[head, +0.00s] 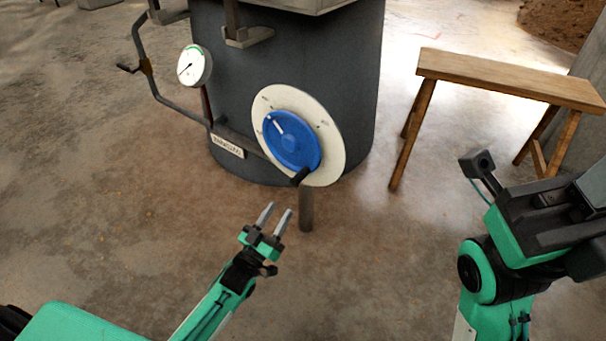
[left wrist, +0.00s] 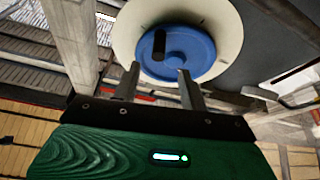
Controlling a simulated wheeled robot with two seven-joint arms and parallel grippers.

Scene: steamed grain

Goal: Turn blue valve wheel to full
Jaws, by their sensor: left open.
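The blue valve wheel (head: 291,141) sits on a round cream dial plate on the front of a dark grey tank. A white mark on the wheel points to the upper left, and a dark handle (head: 299,176) sticks out at its lower right. My left gripper (head: 277,212) is open and empty, below and in front of the wheel, apart from it. In the left wrist view the wheel (left wrist: 182,58) shows beyond and between the two fingertips (left wrist: 157,70), with the dark handle at its upper left. My right arm shows at the right of the head view, but its fingertips cannot be made out.
The dark tank (head: 230,100) carries a white pressure gauge (head: 194,65), a bent grey pipe (head: 150,75) and a small label plate (head: 227,146). A wooden bench (head: 510,80) stands at the right. The floor in front is clear.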

